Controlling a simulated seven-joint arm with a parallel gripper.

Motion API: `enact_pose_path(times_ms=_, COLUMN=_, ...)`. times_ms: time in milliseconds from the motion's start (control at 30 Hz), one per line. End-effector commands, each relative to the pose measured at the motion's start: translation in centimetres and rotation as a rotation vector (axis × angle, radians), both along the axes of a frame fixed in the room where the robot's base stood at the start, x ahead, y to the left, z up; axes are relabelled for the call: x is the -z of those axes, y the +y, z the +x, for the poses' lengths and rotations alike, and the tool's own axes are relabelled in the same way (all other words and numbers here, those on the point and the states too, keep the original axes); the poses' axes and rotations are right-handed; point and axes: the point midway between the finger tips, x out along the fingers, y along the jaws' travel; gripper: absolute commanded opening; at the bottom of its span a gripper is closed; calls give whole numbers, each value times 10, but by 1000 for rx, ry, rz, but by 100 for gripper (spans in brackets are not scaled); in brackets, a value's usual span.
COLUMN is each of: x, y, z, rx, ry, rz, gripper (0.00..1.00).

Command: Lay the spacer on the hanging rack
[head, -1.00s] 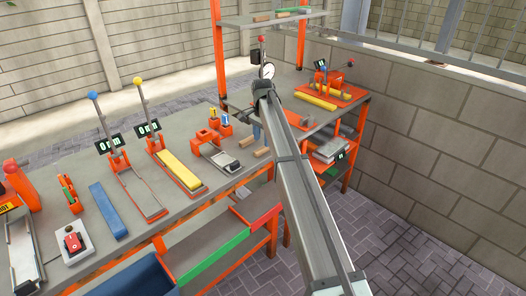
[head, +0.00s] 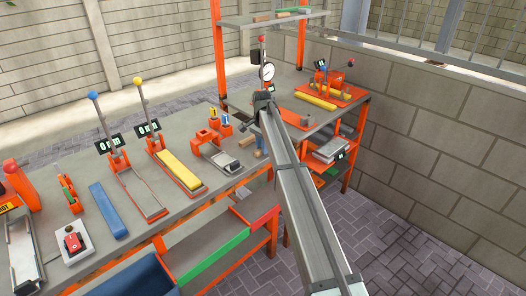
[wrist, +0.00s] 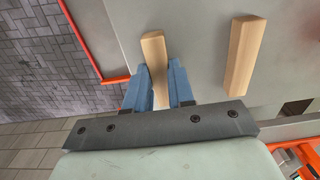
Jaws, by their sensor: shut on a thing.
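A pale wooden spacer (wrist: 153,52) sits between the blue fingers of my gripper (wrist: 157,80) in the wrist view. The gripper is shut on its near part, and its far end sticks out past the fingertips. Whether it still touches the bench top is hard to tell. In the head view my gripper (head: 260,148) is low at the bench's right end, and my arm hides most of it. A second wooden spacer (wrist: 243,58) lies on the bench beside it. A raised grey shelf on orange posts (head: 240,21), which looks like the hanging rack, carries several small pieces.
The grey bench (head: 75,172) holds lever tools, a yellow bar (head: 181,170), a blue bar (head: 107,211) and an orange clamp (head: 207,140). A dial gauge (head: 267,73) stands behind my gripper. A second bench with yellow bars (head: 316,101) is at right.

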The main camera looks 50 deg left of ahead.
Motion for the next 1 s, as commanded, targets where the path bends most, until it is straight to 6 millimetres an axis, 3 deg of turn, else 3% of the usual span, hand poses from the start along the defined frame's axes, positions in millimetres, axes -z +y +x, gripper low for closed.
enact_pose_path(times_ms=167, x=0, y=0, z=0, rx=0, ry=0, rz=0, gripper=0)
enact_pose_path(times_ms=567, x=-4, y=0, z=0, rx=0, ry=0, rz=0, gripper=0)
enact_pose_path(times_ms=767, x=-23, y=0, z=0, rx=0, ry=0, rz=0, gripper=0)
enact_pose_path(times_ms=1000, x=-63, y=1, z=1, rx=0, ry=-1, rz=1, gripper=0)
